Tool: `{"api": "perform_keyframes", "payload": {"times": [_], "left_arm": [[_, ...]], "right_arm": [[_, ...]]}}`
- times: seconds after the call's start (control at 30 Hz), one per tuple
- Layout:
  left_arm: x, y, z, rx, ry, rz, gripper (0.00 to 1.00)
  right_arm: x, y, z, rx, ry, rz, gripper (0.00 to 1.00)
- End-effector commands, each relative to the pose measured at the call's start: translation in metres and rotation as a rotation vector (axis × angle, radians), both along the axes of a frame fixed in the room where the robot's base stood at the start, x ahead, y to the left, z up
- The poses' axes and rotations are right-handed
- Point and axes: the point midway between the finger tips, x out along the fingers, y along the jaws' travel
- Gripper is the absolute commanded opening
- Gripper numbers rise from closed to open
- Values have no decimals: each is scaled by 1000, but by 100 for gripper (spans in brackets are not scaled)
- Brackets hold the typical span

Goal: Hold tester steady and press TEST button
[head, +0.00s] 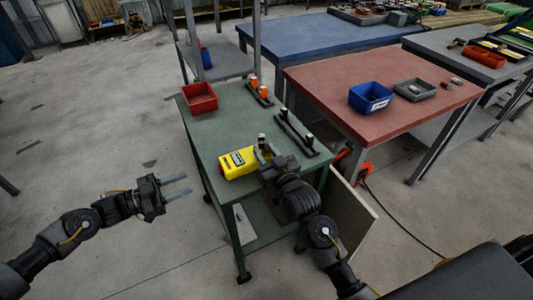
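The yellow tester (237,163) lies on the green table (228,122) near its front edge. A dark label area shows on its top, and something red shows at its left end. I cannot make out the TEST button. My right gripper (264,149) is at the tester's right end, over the table. Its fingers are small and partly hidden by its own body, so I cannot tell whether they touch or grip the tester. My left gripper (181,185) is off the table's left side, over the floor, apart from the tester. Its two fingers are spread, with nothing between them.
A red bin (199,98) stands at the table's back left. Two dark racks, one with orange items (258,90) and another (297,134), lie on the right side. A red-topped table (425,103) with a blue bin (370,98) stands at the right.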

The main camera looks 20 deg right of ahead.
Motion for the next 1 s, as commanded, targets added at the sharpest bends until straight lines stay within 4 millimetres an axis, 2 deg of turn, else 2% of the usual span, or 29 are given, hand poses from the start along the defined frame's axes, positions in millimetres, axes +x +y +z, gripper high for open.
{"api": "perform_keyframes", "payload": {"times": [0.03,0.23,0.5,1.0], "left_arm": [[0,0,0,0,0,0,36],[0,0,0,0,0,0,36],[0,0,0,0,0,0,1],[0,0,0,0,0,0,0]], "right_arm": [[0,0,0,0,0,0,25],[0,0,0,0,0,0,0],[0,0,0,0,0,0,0],[0,0,0,0,1,0,0]]}}
